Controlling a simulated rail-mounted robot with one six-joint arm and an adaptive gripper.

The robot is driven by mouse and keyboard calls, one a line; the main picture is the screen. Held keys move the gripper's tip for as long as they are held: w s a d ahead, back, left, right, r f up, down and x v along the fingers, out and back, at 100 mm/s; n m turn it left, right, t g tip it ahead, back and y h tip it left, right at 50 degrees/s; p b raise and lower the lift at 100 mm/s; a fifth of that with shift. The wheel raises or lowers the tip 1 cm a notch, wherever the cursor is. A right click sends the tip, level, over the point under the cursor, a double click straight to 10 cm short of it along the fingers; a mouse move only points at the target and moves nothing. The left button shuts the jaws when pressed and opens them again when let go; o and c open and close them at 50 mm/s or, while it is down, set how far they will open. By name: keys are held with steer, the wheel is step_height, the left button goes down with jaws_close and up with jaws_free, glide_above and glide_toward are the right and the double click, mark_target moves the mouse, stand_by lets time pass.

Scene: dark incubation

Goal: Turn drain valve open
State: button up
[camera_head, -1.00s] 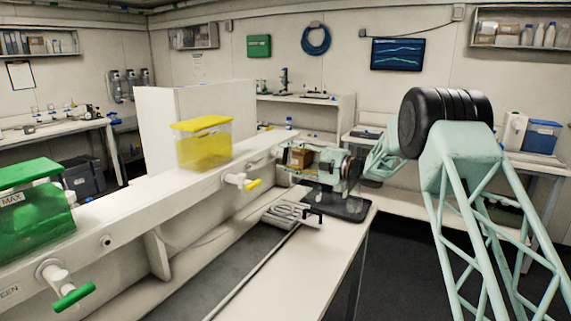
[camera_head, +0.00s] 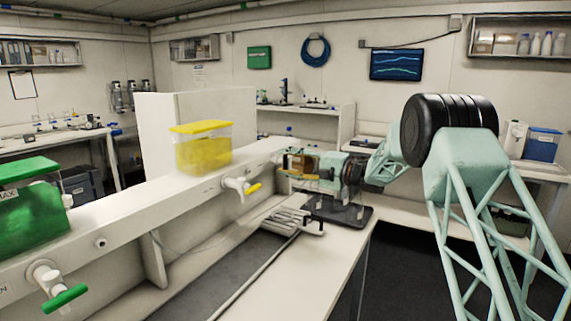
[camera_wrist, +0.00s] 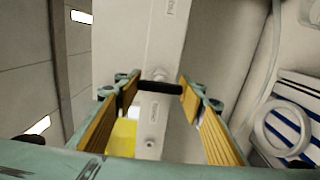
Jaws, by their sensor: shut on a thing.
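My gripper (camera_wrist: 160,92) has its two orange-padded fingers on either side of a black valve handle (camera_wrist: 160,88). The fingers meet the ends of the handle, which lies crosswise in the wrist view. In the head view my gripper (camera_head: 296,164) is at the far end of the white rail (camera_head: 125,222), with its fingers pointing left toward it. The handle is hidden there by the fingers. Two other valves sit on the rail's face: one with a yellow handle (camera_head: 254,188) and one with a green handle (camera_head: 64,298).
A yellow container (camera_head: 203,150) and a green container (camera_head: 35,218) stand on the rail. A black tray (camera_head: 338,211) and a grey rack (camera_head: 293,221) lie below my gripper on the white bench (camera_head: 310,270). The bench's front part is clear.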

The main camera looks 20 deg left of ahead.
steer(key=o, duration=0.9)
steer(key=shift+s+d, duration=0.3)
steer(key=shift+d, duration=1.7)
steer(key=shift+s+d, duration=0.25)
steer(key=shift+d, duration=1.7)
steer(key=shift+s+d, duration=0.3)
steer(key=shift+d, duration=1.7)
